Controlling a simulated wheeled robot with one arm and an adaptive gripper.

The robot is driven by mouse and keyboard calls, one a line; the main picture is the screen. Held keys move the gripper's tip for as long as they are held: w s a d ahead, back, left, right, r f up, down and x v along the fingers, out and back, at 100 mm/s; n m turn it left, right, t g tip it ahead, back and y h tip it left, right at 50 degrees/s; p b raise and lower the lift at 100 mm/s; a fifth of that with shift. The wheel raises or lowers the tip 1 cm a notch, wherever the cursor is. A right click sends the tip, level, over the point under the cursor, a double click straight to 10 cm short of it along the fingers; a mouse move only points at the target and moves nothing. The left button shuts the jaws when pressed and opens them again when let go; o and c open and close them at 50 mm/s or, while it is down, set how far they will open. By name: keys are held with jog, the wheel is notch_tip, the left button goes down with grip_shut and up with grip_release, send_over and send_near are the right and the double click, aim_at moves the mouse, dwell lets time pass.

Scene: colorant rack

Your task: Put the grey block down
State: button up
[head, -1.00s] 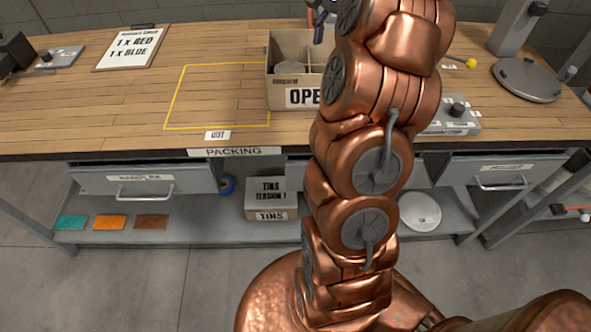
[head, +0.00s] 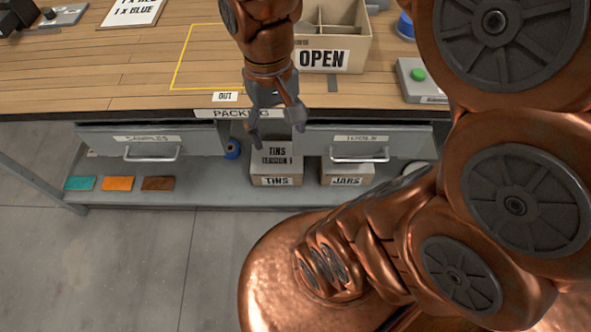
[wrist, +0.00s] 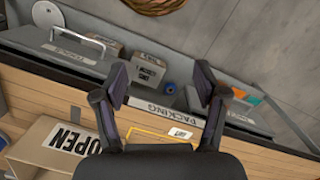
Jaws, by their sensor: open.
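My gripper (head: 276,131) is open and empty in front of the bench edge, near the packing label (head: 238,113). In the wrist view my gripper (wrist: 162,80) has its two fingers spread with nothing between them. I see no block that I can surely call the grey block. A small dark grey piece (head: 333,84) lies on the bench top just in front of the open box (head: 356,60); I cannot tell whether it is the block.
A yellow outlined area (head: 183,58) on the bench is empty, with an "out" label (head: 226,97). A grey device with a green button (head: 418,74) stands right. Below are drawers (head: 150,142), a tins box (head: 277,165), a jars box (head: 346,174) and coloured swatches (head: 118,183).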

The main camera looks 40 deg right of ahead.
jog(key=s+a+f+n, duration=0.1)
jog(key=s+f+n, duration=0.1)
jog(key=s, duration=0.5)
jog(key=shift+s+a+f, duration=0.25)
jog(key=shift+a+f, duration=0.15)
jog(key=shift+f, duration=0.5)
jog(key=shift+r, duration=0.1)
notch_tip(320, 180, up, 6)
jog(key=p, duration=0.5)
jog(key=shift+f+p, duration=0.2)
jog(key=shift+p, duration=0.2)
